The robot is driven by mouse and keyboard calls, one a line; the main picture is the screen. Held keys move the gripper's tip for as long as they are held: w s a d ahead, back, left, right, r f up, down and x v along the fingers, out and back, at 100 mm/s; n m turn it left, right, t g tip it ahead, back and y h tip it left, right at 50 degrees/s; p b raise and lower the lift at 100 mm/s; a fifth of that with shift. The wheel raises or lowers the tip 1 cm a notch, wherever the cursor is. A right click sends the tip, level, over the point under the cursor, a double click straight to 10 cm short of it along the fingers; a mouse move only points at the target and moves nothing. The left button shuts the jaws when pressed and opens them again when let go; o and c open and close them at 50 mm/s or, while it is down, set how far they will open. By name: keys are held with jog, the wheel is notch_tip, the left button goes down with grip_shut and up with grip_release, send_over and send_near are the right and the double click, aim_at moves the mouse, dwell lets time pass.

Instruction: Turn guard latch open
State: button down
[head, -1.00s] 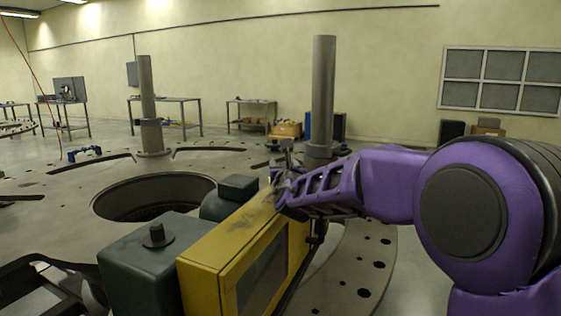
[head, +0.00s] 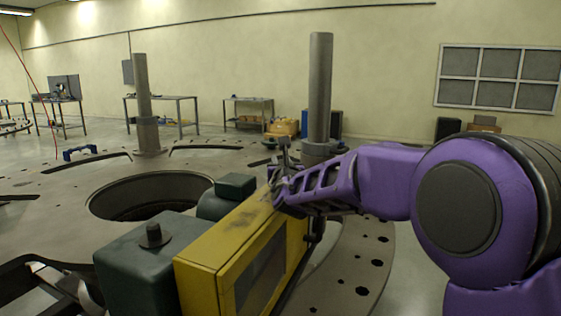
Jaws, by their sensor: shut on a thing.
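A yellow guard box (head: 200,275) with a dark panel in its side stands in the lower middle of the head view. My purple arm reaches in from the right, and my gripper (head: 281,180) is at the far top end of the yellow box. The gripper is shut on a small dark piece there, which looks like the guard latch (head: 284,150); a short grey post of it sticks up above the fingers. Most of the latch is hidden by the gripper, so its exact angle cannot be told.
Dark green housings (head: 145,262) sit left of the yellow box. The grey turret plate (head: 60,190) has a large round hole (head: 150,195) and two upright posts (head: 320,85). Benches (head: 162,105) stand along the back wall, far off.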

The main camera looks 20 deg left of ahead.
jog(key=shift+h+p, duration=0.3)
jog(key=m+h+p, duration=0.1)
jog(key=m+t+h+p, duration=0.1)
jog(key=h, duration=0.1)
jog(key=shift+d+r, duration=0.15)
jog(key=shift+d, duration=0.05)
jog(key=shift+w+d+m+t+h+p, duration=0.15)
jog(key=shift+d+m+h+p, duration=0.15)
jog(key=shift+m+h+p, duration=0.85)
jog(key=shift+s+d+m+t+h+p, duration=0.15)
jog(key=shift+d+m+h+p, duration=0.2)
jog(key=shift+m+h, duration=0.9)
jog(key=shift+w+n+h, duration=0.15)
jog(key=shift+n+h, duration=0.25)
jog(key=c, duration=0.8)
grip_release()
jog(key=shift+a, duration=0.1)
jog(key=shift+o, duration=0.2)
jog(key=s, duration=0.5)
jog(key=s+a, duration=0.1)
jog(key=s, duration=1.1)
jog(key=shift+s+a, duration=0.2)
jog(key=shift+a, duration=0.1)
